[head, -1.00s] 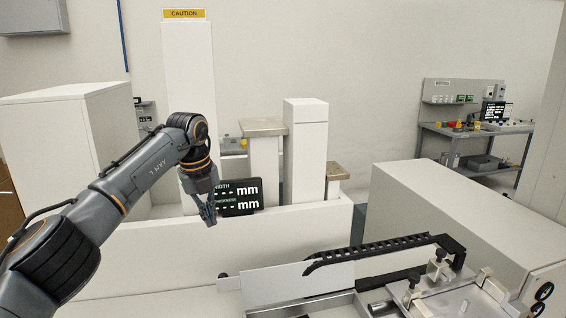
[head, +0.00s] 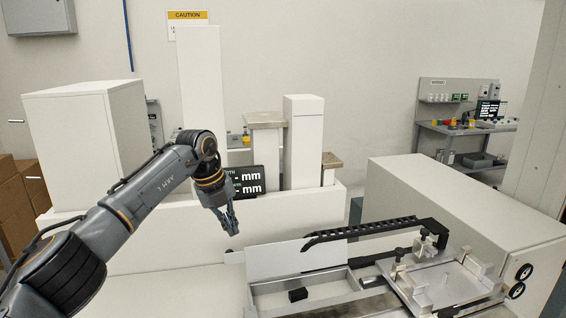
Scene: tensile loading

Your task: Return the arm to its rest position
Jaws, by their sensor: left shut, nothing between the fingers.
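My left arm comes in from the left, and its left gripper (head: 231,226) points down in front of the white machine. The gripper is shut and empty. It hangs in front of the black display (head: 249,189), hiding part of it; "mm" readings show on its right side. My right gripper is not in view.
A tray (head: 320,290) with a small black block (head: 298,295) and a metal fixture plate (head: 445,285) with clamps lie at the front right. A black cable chain (head: 375,232) runs behind them. A white cabinet (head: 455,215) stands at right. A grey workbench (head: 465,130) is farther back.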

